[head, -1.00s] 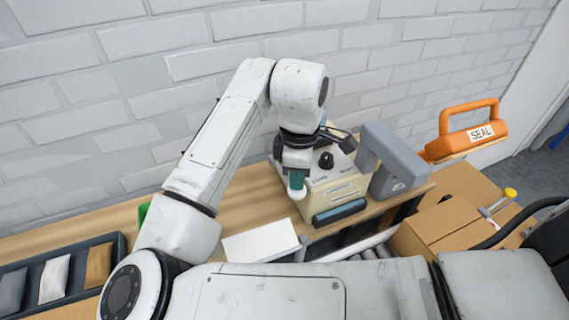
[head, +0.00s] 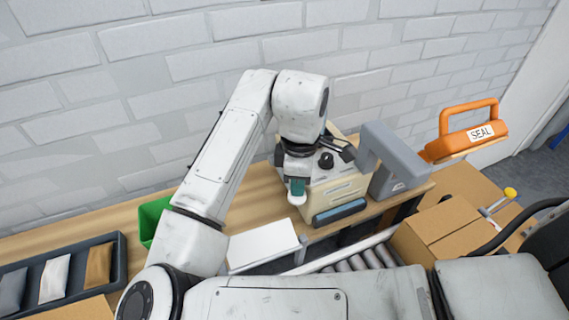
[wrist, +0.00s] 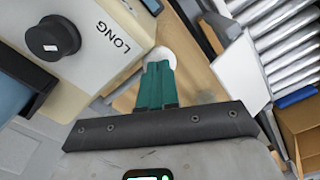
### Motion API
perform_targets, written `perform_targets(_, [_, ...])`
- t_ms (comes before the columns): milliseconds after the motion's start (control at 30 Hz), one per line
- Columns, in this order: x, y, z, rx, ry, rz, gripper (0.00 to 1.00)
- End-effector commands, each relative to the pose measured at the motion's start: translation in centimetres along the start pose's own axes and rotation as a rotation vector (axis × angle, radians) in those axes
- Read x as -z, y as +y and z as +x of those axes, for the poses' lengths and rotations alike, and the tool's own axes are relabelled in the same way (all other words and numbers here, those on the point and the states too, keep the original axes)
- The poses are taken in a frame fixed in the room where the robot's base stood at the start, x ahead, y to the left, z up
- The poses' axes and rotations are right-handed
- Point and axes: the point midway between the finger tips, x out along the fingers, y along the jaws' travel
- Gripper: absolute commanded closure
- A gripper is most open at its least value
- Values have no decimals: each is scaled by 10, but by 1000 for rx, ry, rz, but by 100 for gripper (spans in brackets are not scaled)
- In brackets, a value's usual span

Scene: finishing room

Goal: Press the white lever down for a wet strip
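The tape machine (head: 335,195) is a cream box with a grey top on the bench. Its black dial (wrist: 52,38) and the word LONG show in the wrist view. The white lever's round knob (wrist: 181,52) is just beyond my fingertips; it also shows in the head view (head: 297,200), right under my gripper. My gripper (head: 297,186) has teal fingers held together, pointing down at the knob; they also show in the wrist view (wrist: 157,72). The fingertips overlap the knob's edge and seem to touch it.
A grey arched device (head: 385,160) stands right of the machine. An orange SEAL tool (head: 472,135), cardboard boxes (head: 440,225) and rollers (head: 365,260) are at right.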

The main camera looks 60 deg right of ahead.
Motion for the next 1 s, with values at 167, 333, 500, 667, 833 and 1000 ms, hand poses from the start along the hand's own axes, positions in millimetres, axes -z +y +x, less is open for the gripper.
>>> perform_targets(167, [0,0,0,1,0,0,100])
perform_targets(333, [0,0,1,1,0,0,100])
perform_targets(500, [-1,-1,4,1,-1,0,100])
perform_targets(667, [-2,-2,9,2,-1,0,100])
perform_targets(833, [-2,-2,10,2,0,1,100])
perform_targets(1000, [-2,-2,10,1,0,1,100])
